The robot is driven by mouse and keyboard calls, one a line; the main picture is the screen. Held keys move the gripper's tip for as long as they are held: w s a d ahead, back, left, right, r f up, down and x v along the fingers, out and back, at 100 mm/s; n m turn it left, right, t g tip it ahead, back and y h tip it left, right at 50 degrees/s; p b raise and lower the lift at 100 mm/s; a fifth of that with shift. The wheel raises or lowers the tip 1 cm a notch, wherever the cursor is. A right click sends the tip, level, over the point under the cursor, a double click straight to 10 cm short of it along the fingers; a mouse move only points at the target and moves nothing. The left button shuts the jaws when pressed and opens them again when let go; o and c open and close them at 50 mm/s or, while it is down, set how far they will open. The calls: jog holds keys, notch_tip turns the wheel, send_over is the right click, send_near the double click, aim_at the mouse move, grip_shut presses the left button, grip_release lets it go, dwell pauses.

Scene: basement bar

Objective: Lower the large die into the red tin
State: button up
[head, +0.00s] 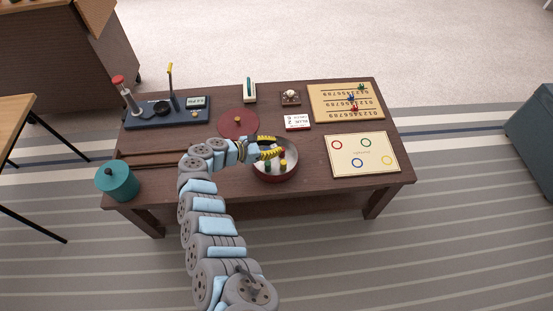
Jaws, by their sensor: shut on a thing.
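The red tin (277,178) is round and open, with a pale inside, and stands at the front middle of the dark wooden table. Small green, yellow and red pieces show in or over it. My gripper (270,148), with yellow-and-black fingers, reaches in from the left over the tin's back rim. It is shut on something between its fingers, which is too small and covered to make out. I cannot clearly pick out the large die.
A dark red round lid (232,129) with a yellow knob lies behind the tin. A cream board with coloured rings (362,160) lies to the right, a number board (330,95) behind it. A teal canister (119,184) stands at the left corner. A white card (297,122) lies mid-table.

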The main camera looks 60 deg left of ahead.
aim_at(274, 163)
jog(key=shift+f, duration=0.1)
dwell(0.6)
jog(key=shift+f, duration=1.55)
jog(key=o, duration=0.8)
jog(key=v, duration=1.2)
